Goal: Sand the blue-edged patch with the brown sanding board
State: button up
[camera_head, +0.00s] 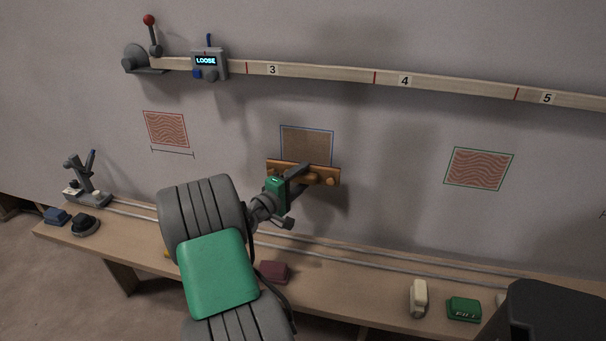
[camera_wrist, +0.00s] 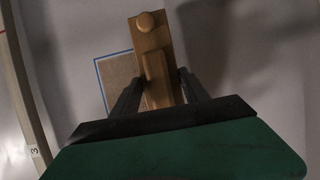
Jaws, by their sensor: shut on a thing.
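The blue-edged patch (camera_head: 306,144) is on the wall below the number 3 of the rail. It is brownish and shows no wavy lines like the other patches. The brown sanding board (camera_head: 332,174) lies across the lower edge of the patch, hiding that part. My gripper (camera_head: 300,174) is shut on the board's handle. In the wrist view, my gripper (camera_wrist: 160,88) has its fingers on both sides of the handle of the board (camera_wrist: 149,35), and the patch (camera_wrist: 119,76) shows beside it. Whether the board touches the wall is not clear.
A red-lined patch (camera_head: 166,129) is left and a green-edged patch (camera_head: 479,168) right. A wooden rail (camera_head: 330,72) with a box reading LOOSE (camera_head: 208,62) runs above. The bench (camera_head: 350,290) below holds a maroon block (camera_head: 274,272), a cream item (camera_head: 419,298) and a green block (camera_head: 464,309).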

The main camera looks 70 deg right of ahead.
jog(key=shift+s+a+r, duration=0.1)
jog(key=shift+s+a, duration=0.05)
jog(key=shift+a, duration=0.6)
jog(key=shift+s+a, duration=0.1)
jog(key=shift+a, duration=0.65)
jog(key=shift+s+a+r+p, duration=0.1)
jog(key=shift+s+a+p, duration=0.1)
jog(key=shift+a, duration=1.05)
jog(key=shift+s+a+p, duration=0.1)
jog(key=shift+s+a, duration=0.1)
jog(key=shift+a, duration=1)
jog(key=shift+a, duration=0.1)
jog(key=shift+s+a+p, duration=0.15)
jog(key=shift+s+a, duration=0.05)
jog(key=shift+a, duration=0.75)
jog(key=shift+s+a+p, duration=0.15)
jog(key=shift+a, duration=0.8)
